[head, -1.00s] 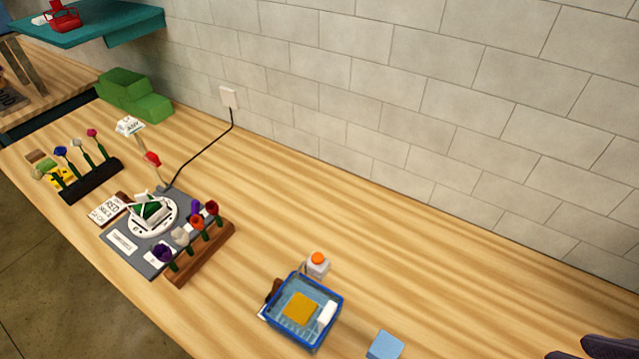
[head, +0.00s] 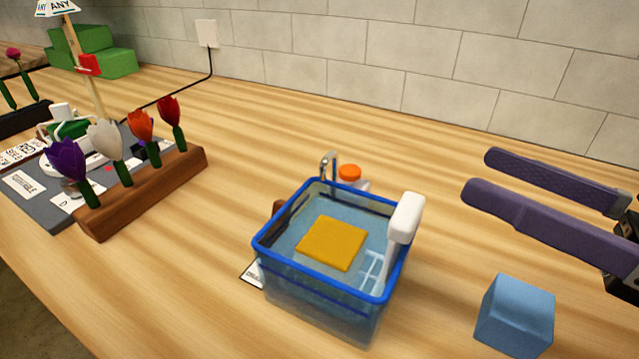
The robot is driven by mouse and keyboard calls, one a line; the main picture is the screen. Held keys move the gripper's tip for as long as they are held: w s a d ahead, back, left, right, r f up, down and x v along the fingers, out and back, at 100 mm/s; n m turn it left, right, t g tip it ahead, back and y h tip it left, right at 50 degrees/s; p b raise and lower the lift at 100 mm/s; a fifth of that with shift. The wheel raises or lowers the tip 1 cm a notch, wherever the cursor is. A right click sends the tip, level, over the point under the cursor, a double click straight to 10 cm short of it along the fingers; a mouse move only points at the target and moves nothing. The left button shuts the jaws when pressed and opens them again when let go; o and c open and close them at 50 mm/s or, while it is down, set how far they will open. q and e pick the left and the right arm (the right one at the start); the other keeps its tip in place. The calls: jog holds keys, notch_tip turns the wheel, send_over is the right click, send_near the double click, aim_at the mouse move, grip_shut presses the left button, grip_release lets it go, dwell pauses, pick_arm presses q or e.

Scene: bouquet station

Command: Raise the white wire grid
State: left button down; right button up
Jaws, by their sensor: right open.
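A clear blue-rimmed tub (head: 262,252) stands on the counter near the middle of the head view. Part of a white wire grid (head: 374,268) shows low inside it at the right. A thick white block-like piece (head: 405,217) rises over the tub's right rim above the grid; I cannot tell whether they are joined. A flat yellow-orange square (head: 332,243) is in the tub, and the rest of the grid is hidden. My right gripper (head: 478,175) has two purple fingers spread apart and empty, right of the tub and pointing left toward it. My left gripper is not in view.
A blue cube (head: 514,312) sits right of the tub, below my right fingers. A small tap (head: 328,163) and an orange-topped item (head: 349,172) stand behind the tub. A wooden flower rack (head: 150,195) stands left. The counter behind is mostly clear.

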aim_at(396, 210)
jog(key=f+n+g, duration=0.1)
jog(key=s+a+f+n+y+b, duration=0.1)
jog(key=f, duration=0.1)
jog(key=f+n+g, duration=0.1)
jog(key=n, duration=0.1)
jog(key=shift+s+a+f+g+y, duration=0.15)
jog(key=shift+s+a+g+y, duration=0.1)
jog(key=shift+s+g+y, duration=0.1)
jog(key=p+x, duration=0.2)
jog(key=x, duration=0.6)
jog(key=shift+w, duration=0.1)
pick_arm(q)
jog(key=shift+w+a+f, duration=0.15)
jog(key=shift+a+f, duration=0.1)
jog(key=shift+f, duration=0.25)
pick_arm(e)
jog(key=shift+w+a, duration=0.35)
jog(key=shift+a, duration=0.3)
grip_shut()
